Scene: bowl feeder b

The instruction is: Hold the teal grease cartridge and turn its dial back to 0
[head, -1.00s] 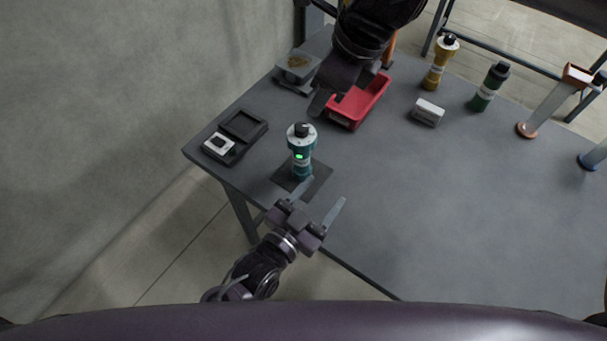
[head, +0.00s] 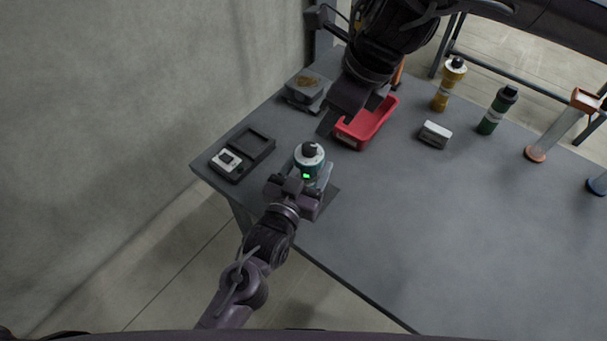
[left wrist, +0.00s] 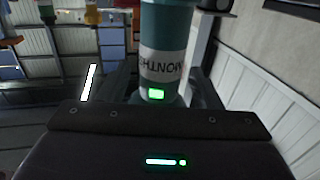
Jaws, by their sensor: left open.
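The dial's setting is too small to read. My right gripper (head: 352,118) hangs above the red bin, behind the cartridge; whether it is open is unclear.
The red bin (head: 378,122) stands behind the cartridge. A dark case with a small white-and-black device (head: 228,160) lies left. A scale-like box (head: 306,88) is at the back. Yellow (head: 449,84) and green (head: 497,110) cartridges and a small box (head: 435,134) stand right. The right front table is clear.

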